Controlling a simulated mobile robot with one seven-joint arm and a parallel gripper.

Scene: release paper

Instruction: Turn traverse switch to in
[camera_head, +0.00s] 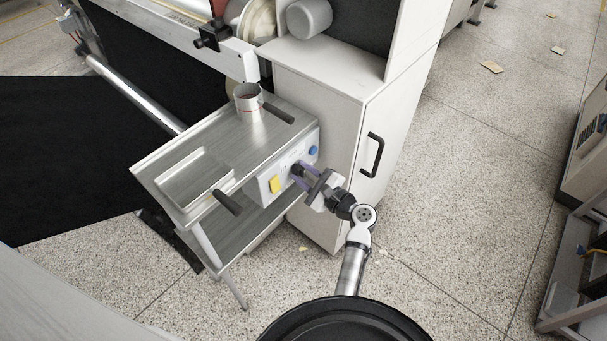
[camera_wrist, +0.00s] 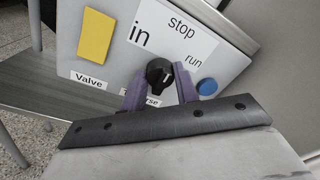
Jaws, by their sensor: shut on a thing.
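The traverse switch is a black rotary knob (camera_wrist: 159,72) on the grey control panel (camera_wrist: 112,58). A white label (camera_wrist: 172,38) above it reads "in" at left, "stop" at top and "run" at right. The white mark on the knob points up and to the right in the wrist view. My gripper (camera_wrist: 160,88) has its purple fingers on both sides of the knob, shut on it. A small "Traverse" label below is partly hidden by the fingers. In the head view my gripper (camera_head: 300,174) reaches the panel box (camera_head: 268,204) from the right.
A yellow plate (camera_wrist: 95,34) and a blue button (camera_wrist: 207,86) flank the knob. The metal cart (camera_head: 147,168) carries a metal cup (camera_head: 248,110). A white cabinet with a black handle (camera_head: 372,155) stands close behind my gripper. Floor at right is mostly clear.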

